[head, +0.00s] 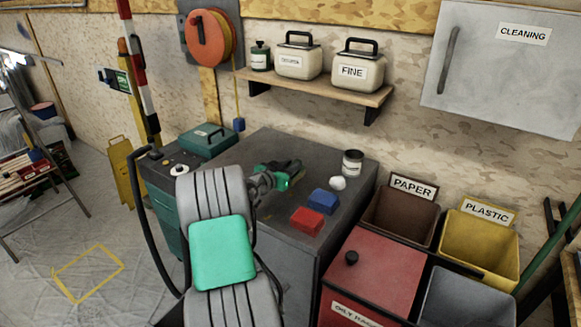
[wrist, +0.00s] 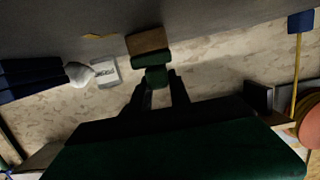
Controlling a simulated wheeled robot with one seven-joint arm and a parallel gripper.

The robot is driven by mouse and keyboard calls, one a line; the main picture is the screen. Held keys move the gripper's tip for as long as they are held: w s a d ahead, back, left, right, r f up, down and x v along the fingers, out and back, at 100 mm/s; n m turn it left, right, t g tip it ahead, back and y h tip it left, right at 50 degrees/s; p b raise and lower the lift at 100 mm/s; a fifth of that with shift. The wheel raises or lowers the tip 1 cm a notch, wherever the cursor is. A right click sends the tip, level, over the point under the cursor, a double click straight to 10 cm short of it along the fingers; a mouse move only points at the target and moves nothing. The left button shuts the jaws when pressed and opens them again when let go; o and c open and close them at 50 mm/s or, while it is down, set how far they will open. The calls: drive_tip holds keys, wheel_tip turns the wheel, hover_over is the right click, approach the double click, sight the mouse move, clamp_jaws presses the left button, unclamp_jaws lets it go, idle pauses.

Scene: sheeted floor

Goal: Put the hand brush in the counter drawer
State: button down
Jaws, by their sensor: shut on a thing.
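The hand brush (wrist: 152,62) shows in the wrist view, with a green handle and body and a brown bristle block. My gripper (wrist: 160,86) is shut on its green handle, and the bristles point away from the fingers. In the head view my gripper (head: 280,177) is over the grey counter (head: 255,150), and the brush is hard to make out there. My arm hides much of the counter's front. I cannot make out a drawer or whether one is open.
A red block (head: 307,221), a blue block (head: 323,201), a white ball (head: 338,183) and a tin (head: 352,162) stand on the counter's right side. A green case (head: 207,139) is at the back left. Waste bins (head: 402,213) stand to the right. A shelf (head: 318,90) hangs behind.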

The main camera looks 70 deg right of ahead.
drive_tip(key=c, duration=1.2)
unclamp_jaws()
drive_tip(key=shift+r, duration=0.1)
